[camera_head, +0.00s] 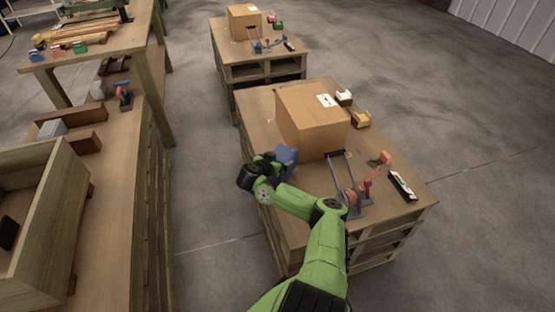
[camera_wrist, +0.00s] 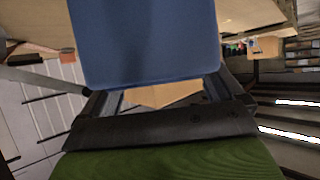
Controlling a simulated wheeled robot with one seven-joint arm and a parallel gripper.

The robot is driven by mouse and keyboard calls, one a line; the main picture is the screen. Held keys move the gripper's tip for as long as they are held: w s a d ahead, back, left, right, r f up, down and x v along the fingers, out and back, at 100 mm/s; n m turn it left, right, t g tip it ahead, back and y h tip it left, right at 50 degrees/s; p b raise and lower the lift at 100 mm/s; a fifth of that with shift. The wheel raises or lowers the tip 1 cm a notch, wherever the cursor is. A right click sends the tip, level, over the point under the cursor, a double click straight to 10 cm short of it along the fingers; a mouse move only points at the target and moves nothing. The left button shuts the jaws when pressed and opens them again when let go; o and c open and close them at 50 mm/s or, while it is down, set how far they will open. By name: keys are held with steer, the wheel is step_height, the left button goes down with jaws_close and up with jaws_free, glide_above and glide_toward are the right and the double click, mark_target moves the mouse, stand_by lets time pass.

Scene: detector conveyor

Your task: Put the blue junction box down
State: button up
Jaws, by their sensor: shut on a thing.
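The blue junction box (camera_head: 286,156) is at the left side of the near table (camera_head: 262,107), in front of the cardboard box's lower left edge. In the wrist view the blue junction box (camera_wrist: 145,40) fills the upper middle, between the fingers. My gripper (camera_head: 268,163) is shut on it. My gripper also shows in the wrist view (camera_wrist: 160,95), with a finger at each side of the box. I cannot tell whether the box's underside touches the table top, as the arm and gripper partly hide it.
A large cardboard box (camera_head: 308,125) stands beside the junction box. A second table (camera_head: 228,50) stands behind. A wooden crate (camera_head: 45,215) sits on the left bench.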

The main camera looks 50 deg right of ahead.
step_height(320, 180, down, 3)
steer(key=shift+r+b, duration=0.1)
steer(key=shift+b, duration=0.45)
steer(key=shift+r, duration=0.15)
steer(key=o, duration=1.6)
steer(key=shift+f, duration=0.3)
steer(key=shift+o, duration=0.6)
steer(key=shift+r, duration=0.15)
